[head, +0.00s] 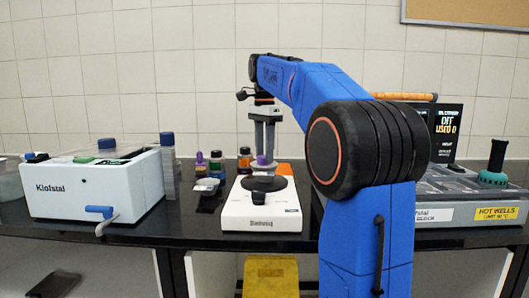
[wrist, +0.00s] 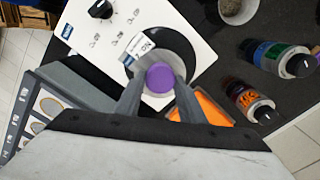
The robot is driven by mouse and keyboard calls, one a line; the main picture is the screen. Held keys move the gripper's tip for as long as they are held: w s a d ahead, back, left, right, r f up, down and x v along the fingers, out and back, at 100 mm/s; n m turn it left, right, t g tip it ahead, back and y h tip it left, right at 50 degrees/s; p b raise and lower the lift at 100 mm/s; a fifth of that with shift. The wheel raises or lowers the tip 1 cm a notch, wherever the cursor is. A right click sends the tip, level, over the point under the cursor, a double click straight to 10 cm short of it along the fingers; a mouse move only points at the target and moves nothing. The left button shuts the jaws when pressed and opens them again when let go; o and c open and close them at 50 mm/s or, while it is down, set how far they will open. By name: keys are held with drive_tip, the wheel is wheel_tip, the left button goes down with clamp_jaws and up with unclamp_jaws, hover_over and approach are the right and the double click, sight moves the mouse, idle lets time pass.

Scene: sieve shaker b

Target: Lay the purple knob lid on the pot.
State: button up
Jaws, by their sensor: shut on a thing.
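The purple knob lid (wrist: 160,78) is between the fingers of my gripper (wrist: 158,88), which is shut on its knob. A pale grey rim shows around the knob. In the head view the purple knob (head: 262,160) is at the tips of my gripper (head: 264,152), above the back of the white shaker's black plate. The pot (wrist: 238,10) is a grey round cup with grainy contents, cut by the top edge of the wrist view. In the head view the pot (head: 206,185) stands left of the shaker, apart from the lid.
The white shaker (head: 262,217) with a black round plate (wrist: 178,48) lies below my gripper. Bottles (wrist: 278,56) and (wrist: 250,101) stand near the pot. An orange item (head: 284,169) lies behind the shaker. A white Klofstal box (head: 92,188) is at left.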

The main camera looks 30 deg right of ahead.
drive_tip(key=shift+f, duration=0.55)
idle(0.9)
drive_tip(key=o, duration=1.1)
drive_tip(key=shift+r, duration=3.5)
